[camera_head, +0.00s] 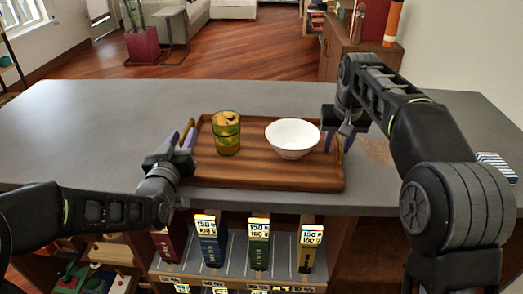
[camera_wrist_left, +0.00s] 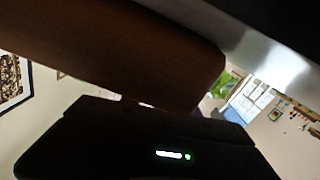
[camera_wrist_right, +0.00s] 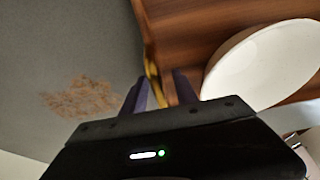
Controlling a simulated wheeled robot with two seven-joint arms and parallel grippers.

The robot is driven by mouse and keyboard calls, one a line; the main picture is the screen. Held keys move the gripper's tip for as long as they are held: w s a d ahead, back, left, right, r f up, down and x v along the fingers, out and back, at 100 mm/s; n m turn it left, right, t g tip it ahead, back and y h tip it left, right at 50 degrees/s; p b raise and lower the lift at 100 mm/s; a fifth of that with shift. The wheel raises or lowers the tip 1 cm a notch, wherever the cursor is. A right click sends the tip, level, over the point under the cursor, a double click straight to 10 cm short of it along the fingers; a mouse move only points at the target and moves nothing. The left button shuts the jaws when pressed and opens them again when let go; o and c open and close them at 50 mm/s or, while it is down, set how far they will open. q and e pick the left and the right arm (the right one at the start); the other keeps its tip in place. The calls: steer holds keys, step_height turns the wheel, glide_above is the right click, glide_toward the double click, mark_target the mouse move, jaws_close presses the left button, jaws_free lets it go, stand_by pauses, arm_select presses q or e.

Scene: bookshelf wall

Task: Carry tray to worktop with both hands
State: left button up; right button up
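The brown wooden tray (camera_head: 255,172) is level over the grey worktop (camera_head: 80,125), near its front edge, and appears to rest on it. A green-amber glass (camera_head: 227,134) stands upright on its left half and a white bowl (camera_head: 292,137) on its right half. The bowl also shows in the right wrist view (camera_wrist_right: 262,62). My left gripper (camera_head: 182,138) is at the tray's left end, its purple fingers spread apart. My right gripper (camera_head: 338,138) is at the right end. In the right wrist view its fingers (camera_wrist_right: 160,92) stand apart on either side of the yellowish handle (camera_wrist_right: 152,68).
Several labelled boxes (camera_head: 258,245) stand on a shelf below the worktop's front. A blue-striped item (camera_head: 497,167) lies at the worktop's right end. A wooden cabinet (camera_head: 345,55) is behind. The worktop's left part is clear.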

arm_select(q)
steer(key=shift+c, duration=0.6)
arm_select(e)
steer(key=shift+c, duration=0.5)
arm_select(q)
jaws_close()
arm_select(e)
jaws_close()
